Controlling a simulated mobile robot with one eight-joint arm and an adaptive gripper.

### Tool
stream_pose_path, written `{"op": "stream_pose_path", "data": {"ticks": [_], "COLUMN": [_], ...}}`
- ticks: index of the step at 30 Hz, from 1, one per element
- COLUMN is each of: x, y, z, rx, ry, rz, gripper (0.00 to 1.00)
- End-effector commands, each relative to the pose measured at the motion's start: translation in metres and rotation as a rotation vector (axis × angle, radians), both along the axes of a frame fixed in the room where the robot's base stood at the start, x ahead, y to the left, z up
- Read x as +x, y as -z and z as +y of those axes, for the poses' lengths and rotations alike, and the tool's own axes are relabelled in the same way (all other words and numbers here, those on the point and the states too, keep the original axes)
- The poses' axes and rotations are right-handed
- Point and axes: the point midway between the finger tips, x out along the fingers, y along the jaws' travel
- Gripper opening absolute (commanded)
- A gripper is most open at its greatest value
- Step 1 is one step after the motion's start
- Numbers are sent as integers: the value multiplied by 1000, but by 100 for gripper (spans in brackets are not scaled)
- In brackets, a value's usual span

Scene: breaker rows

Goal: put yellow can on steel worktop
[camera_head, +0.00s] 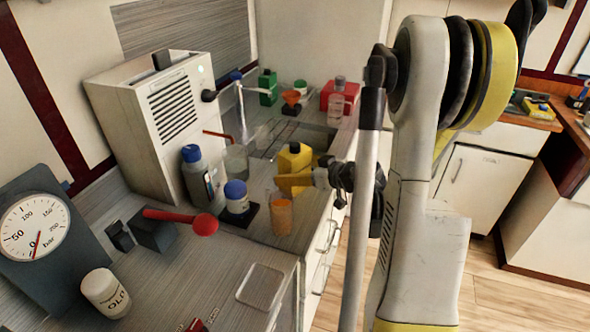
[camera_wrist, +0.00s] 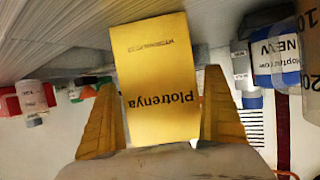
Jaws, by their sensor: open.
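The yellow can (camera_head: 294,158) is at the front edge of the grey brushed steel worktop (camera_head: 190,275), near the sink. In the wrist view the yellow can (camera_wrist: 160,80) fills the middle, its label upside down and its far end against the worktop (camera_wrist: 60,38). My gripper (camera_head: 293,183) reaches it from the right in the head view. In the wrist view my gripper's yellow fingers (camera_wrist: 160,125) stand open on either side of the can, with a gap visible at the right. The can's base is hidden in the head view; whether it bears on the worktop is unclear.
An orange cup (camera_head: 279,214) and a blue-lidded jar (camera_head: 236,197) stand close in front of the can. A red-ended lever (camera_head: 204,224) and a clear tray (camera_head: 260,287) lie nearer.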

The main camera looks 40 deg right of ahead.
Motion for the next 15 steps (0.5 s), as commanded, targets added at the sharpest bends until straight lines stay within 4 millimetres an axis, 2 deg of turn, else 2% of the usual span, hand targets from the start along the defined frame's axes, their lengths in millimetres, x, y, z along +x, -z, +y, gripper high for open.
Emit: {"op": "stream_pose_path", "data": {"ticks": [15], "x": [-94], "y": [-42], "z": [-14], "rx": [0], "ry": [4], "rz": [0], "gripper": [99]}}
